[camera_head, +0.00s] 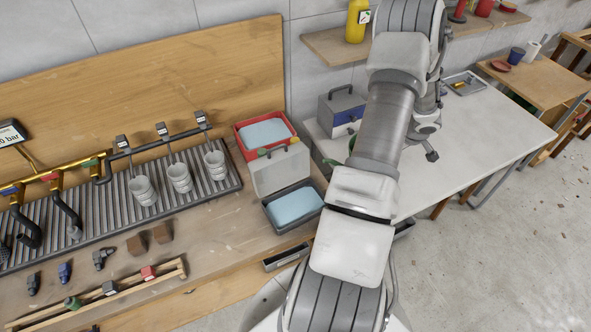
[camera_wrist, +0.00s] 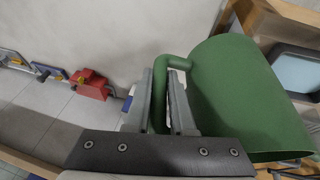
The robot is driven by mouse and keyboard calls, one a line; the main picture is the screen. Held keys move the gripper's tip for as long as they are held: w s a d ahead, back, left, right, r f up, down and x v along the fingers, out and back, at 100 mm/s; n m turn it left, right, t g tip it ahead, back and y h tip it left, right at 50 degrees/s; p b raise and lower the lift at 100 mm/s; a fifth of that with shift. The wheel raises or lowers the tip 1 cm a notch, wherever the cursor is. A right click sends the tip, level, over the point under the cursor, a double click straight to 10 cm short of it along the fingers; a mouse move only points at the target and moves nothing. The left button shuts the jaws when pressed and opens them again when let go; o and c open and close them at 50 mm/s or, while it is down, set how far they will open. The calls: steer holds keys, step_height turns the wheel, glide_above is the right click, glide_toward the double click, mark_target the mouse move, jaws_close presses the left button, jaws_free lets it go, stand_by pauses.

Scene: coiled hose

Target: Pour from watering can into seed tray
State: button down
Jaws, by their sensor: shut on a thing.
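A green watering can (camera_wrist: 240,95) fills the right of the wrist view. My gripper (camera_wrist: 162,82) is shut on its green handle (camera_wrist: 160,118), which passes between the two grey fingers. In the head view my arm covers the gripper, and only a small green piece (camera_head: 352,143) shows beside it; I cannot tell if it is the can. The can's spout and contents are not clearly visible. I cannot pick out a seed tray for certain; a shallow grey tray (camera_head: 447,83) lies on the white table (camera_head: 490,125).
A red box (camera_head: 241,131) and an open dark case (camera_head: 270,212), both light blue inside, stand on the wooden bench (camera_head: 215,235). A closed grey and blue toolbox (camera_head: 341,107) stands by the wall. A shelf (camera_head: 322,44) holds a yellow bottle (camera_head: 356,20). The white table's right part is clear.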

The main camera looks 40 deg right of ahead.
steer(key=shift+t+y, duration=0.4)
steer(key=shift+y, duration=0.5)
steer(key=shift+s+d+f, duration=0.1)
steer(key=shift+d+f, duration=0.1)
steer(key=shift+f, duration=0.55)
steer(key=shift+s+d+f, duration=0.1)
steer(key=shift+d+f, duration=0.05)
steer(key=shift+f, duration=0.55)
steer(key=shift+d+f, duration=0.2)
steer(key=shift+f, duration=0.55)
steer(key=shift+m, duration=0.3)
steer(key=shift+r, duration=3.45)
